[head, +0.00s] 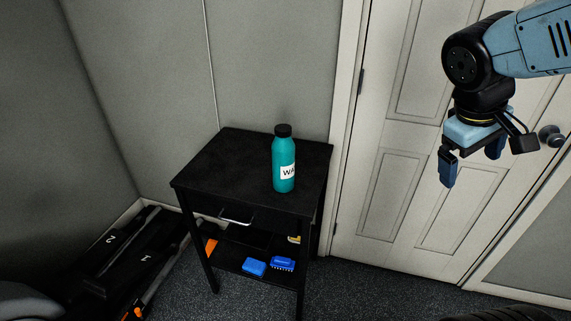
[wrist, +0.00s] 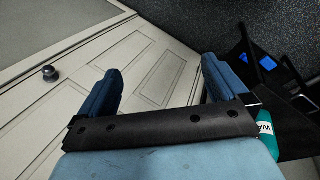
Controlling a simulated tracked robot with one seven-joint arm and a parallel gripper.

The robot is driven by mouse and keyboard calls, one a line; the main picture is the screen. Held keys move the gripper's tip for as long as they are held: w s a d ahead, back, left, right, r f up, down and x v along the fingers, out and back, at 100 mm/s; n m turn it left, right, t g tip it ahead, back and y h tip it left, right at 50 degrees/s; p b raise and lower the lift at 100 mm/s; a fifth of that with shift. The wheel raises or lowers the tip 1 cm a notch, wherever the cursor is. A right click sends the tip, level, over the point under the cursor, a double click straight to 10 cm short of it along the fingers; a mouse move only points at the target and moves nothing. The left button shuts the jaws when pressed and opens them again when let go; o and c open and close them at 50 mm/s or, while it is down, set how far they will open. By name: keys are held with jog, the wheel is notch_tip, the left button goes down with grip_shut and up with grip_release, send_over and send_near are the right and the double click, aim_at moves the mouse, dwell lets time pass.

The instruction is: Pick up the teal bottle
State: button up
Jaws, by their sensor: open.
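The teal bottle (head: 284,165) with a black cap and a white label stands upright on the top of a small black table (head: 225,160) in the head view. In the wrist view the bottle (wrist: 266,132) shows at the lower right, partly cut off by my gripper's body. My gripper (head: 470,170) is up at the right of the head view, in front of the door, well apart from the bottle. Its blue fingers are spread and empty, and they also show in the wrist view (wrist: 160,85).
A lower shelf of the table holds a blue box (head: 254,267) and a blue brush (head: 283,264). Grey walls stand close behind and left of the table. A white door (head: 400,160) with a round knob (head: 551,136) is at the right. Black numbered cases (head: 125,250) lie on the floor at left.

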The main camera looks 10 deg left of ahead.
jog(key=w+a+f+n+t+h, duration=0.1)
jog(key=w+a+f+n+h, duration=0.35)
jog(key=w+n, duration=0.25)
jog(key=n+t+y, duration=0.7)
jog(key=n+t, duration=0.8)
jog(key=n, duration=0.7)
send_near(279, 159)
jog(key=w, duration=0.2)
jog(key=shift+h, duration=0.25)
jog(key=w, duration=0.8)
jog(key=shift+w+d+r, duration=0.1)
jog(key=shift+d+r, duration=0.05)
jog(key=shift+d, duration=0.25)
jog(key=w, duration=0.5)
jog(key=shift+d+f, duration=0.25)
jog(key=shift+f, duration=0.05)
jog(key=shift+c, duration=0.3)
jog(key=c, duration=1)
